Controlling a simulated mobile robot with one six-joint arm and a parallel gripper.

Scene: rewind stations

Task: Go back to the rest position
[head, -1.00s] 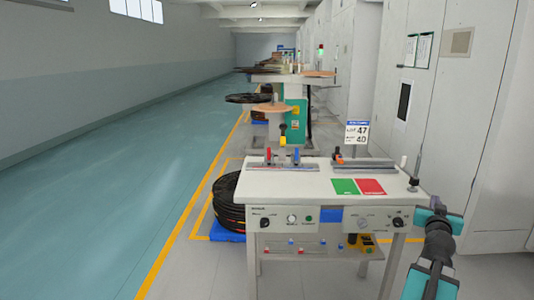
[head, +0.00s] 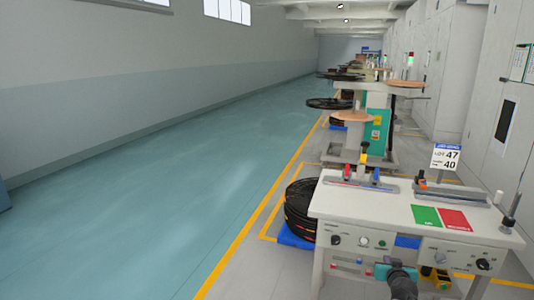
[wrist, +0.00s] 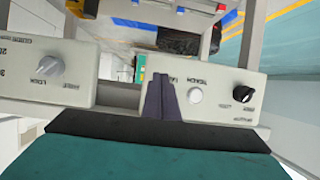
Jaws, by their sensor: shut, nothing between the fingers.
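My gripper (wrist: 160,97) shows in the wrist view, its two dark fingers together and empty. The fingers overlap the lower edge of the white control panel (wrist: 200,92) in that picture; I cannot tell whether they touch it. In the head view, part of my arm shows at the bottom, in front of the workstation (head: 338,200). My fingers cannot be made out there.
The white table holds a green card (head: 426,216), a red card (head: 454,219) and a sign (head: 445,157). A black coil (head: 300,208) stands at its left. White cabinets (head: 470,90) line the right. The blue-green floor (head: 150,210) at left is open.

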